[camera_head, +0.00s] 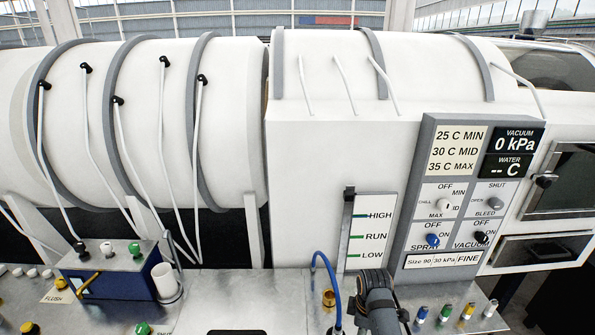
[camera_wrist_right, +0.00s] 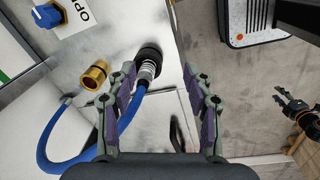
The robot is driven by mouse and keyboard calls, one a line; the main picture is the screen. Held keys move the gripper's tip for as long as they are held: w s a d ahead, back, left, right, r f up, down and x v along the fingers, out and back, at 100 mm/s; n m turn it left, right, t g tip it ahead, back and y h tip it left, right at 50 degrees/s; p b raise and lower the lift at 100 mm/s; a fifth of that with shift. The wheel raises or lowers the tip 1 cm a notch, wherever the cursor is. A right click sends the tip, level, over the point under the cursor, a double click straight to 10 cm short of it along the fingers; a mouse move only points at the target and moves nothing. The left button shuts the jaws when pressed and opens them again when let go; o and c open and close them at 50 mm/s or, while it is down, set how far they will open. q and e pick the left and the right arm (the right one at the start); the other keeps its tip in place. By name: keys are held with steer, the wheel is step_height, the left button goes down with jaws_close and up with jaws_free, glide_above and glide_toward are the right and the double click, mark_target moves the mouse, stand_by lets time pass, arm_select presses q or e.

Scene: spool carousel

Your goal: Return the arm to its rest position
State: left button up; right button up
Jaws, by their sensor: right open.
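In the right wrist view my right gripper (camera_wrist_right: 163,88) is open, with its two fingers well apart and nothing held between them. A blue hose (camera_wrist_right: 45,135) ends in a metal coupling (camera_wrist_right: 148,68) seated in a black socket, just beyond the left finger. In the head view my right arm, a dark grey link, rises at the bottom edge right of the blue hose (camera_head: 319,258); its gripper is out of that view. What looks like my left gripper (camera_wrist_right: 290,104) shows small at the right edge of the wrist view; its opening is unclear.
A brass fitting (camera_wrist_right: 94,76) stands beside the coupling. A blue knob (camera_wrist_right: 47,15) is at the upper left. In the head view a control panel (camera_head: 412,200) and level gauge (camera_head: 370,235) stand behind the metal deck (camera_head: 235,293). A blue box (camera_head: 105,262) with knobs is at left.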

steer(key=s+d+r+m+t, duration=0.1)
steer(key=s+d+r+m, duration=0.15)
steer(key=s+m, duration=0.6)
steer(key=s+d+r+m+t, duration=0.1)
steer(key=s+d+m+t, duration=0.3)
steer(key=s, duration=0.8)
step_height(320, 180, down, 31)
steer(key=s+d+m+g+b, duration=0.1)
steer(key=s+d+g+b, duration=0.1)
steer(key=g+b, duration=0.35)
arm_select(q)
step_height(320, 180, down, 13)
steer(key=b, duration=0.7)
steer(key=shift+w+b, duration=0.3)
steer(key=shift+w, duration=0.15)
arm_select(e)
steer(key=s+f, duration=0.9)
steer(key=f, duration=0.3)
steer(key=s+d+f, duration=0.1)
steer(key=s+f, duration=0.9)
steer(key=f, duration=0.2)
steer(key=shift+t+h, duration=0.3)
steer(key=shift+t, duration=0.05)
arm_select(q)
steer(key=shift+d, duration=0.1)
